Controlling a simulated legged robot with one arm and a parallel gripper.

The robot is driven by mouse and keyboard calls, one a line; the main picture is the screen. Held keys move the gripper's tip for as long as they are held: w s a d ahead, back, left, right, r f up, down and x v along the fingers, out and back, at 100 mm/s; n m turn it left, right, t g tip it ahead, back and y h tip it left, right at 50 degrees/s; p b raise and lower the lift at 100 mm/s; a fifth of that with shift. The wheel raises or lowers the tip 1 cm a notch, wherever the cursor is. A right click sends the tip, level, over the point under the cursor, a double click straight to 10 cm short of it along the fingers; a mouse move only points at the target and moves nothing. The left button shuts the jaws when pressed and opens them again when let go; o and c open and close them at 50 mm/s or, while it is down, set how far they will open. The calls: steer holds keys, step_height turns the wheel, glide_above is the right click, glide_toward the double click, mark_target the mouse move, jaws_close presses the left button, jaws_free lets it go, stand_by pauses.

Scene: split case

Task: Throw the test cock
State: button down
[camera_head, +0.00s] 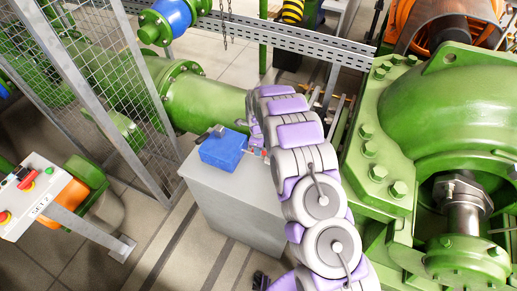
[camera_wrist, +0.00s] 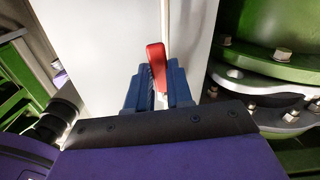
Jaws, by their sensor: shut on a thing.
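A red lever handle (camera_wrist: 156,54), which I take to be the test cock's, stands between the two blue fingers of my gripper (camera_wrist: 159,78) in the wrist view. The fingers close on its lower part, and its rounded red end sticks out past them. The body it belongs to is hidden behind the fingers. In the head view my arm reaches down to the far right side of the grey cabinet, and small red specks show by its end. The arm hides most of the gripper there.
A blue block (camera_head: 223,151) with a dark metal fitting sits on the grey cabinet (camera_head: 225,185). A large green flanged casing (camera_head: 385,130) stands close on the right. A mesh guard (camera_head: 110,75) and a control box (camera_head: 35,190) are at left. Open floor lies before the cabinet.

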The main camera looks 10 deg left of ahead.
steer(key=shift+w+m, duration=0.45)
steer(key=shift+m, duration=0.35)
steer(key=c, duration=1)
jaws_free()
step_height(320, 180, up, 17)
steer(key=shift+r+p, duration=0.15)
steer(key=shift+p, duration=0.3)
